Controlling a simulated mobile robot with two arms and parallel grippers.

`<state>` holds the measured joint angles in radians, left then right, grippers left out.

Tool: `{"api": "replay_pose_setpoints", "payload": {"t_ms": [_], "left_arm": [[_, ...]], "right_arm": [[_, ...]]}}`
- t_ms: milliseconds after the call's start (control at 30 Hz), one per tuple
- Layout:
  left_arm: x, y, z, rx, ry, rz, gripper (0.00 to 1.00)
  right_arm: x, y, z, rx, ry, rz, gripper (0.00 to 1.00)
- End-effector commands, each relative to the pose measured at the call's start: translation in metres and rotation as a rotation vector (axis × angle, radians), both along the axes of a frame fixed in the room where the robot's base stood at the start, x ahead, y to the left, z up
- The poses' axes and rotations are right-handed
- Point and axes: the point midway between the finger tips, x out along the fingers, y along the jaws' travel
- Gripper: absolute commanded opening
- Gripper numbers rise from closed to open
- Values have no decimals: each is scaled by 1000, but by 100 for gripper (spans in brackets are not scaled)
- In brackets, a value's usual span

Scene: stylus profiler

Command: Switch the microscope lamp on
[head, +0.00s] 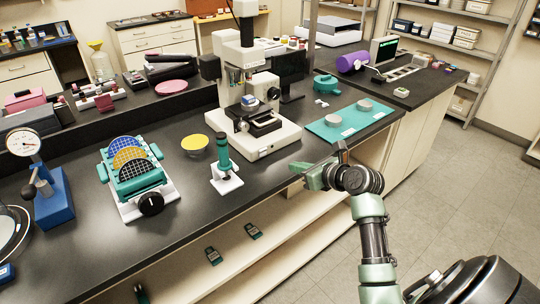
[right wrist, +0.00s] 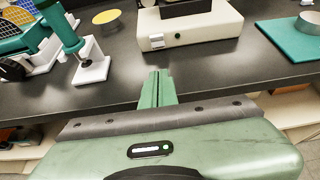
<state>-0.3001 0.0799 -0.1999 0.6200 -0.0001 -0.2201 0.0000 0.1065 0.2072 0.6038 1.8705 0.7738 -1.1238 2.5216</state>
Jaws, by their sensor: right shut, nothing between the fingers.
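The white microscope (head: 284,136) stands on the black bench, with a dark stage and a tall column. The front of its base shows in the right wrist view (right wrist: 212,30). On that face are a small switch panel (right wrist: 157,41) and a small dark dot beside it. I cannot tell the switch's position, and no lit lamp is clear. My right gripper (head: 297,168) is at the bench's front edge, just in front of the microscope base and apart from it. Its green fingers (right wrist: 157,88) are shut and empty, pointing toward the base near the switch panel. My left gripper is not in view.
A green stand on a white foot (head: 226,184) and a yellow disc (head: 194,142) are left of the microscope. A teal mat (head: 340,126) with round grey pieces lies to its right. A rack of wafers (head: 137,176) stands further left. Bare bench lies before the base.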

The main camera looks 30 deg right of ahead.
Motion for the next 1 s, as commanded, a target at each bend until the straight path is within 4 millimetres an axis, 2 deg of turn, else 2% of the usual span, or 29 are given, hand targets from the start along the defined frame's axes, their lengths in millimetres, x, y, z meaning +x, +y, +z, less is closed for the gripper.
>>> {"api": "replay_pose_setpoints", "payload": {"t_ms": [233, 367, 800, 1000], "left_arm": [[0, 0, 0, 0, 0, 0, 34], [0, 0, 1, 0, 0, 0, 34], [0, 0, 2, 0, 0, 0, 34], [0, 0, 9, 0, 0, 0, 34]], "right_arm": [[2, 0, -1, -2, 2, 1, 0], [12, 1, -6, -2, 2, 2, 0], [92, 7, -43, -3, 3, 1, 0], [118, 9, -32, -5, 2, 1, 0]]}}
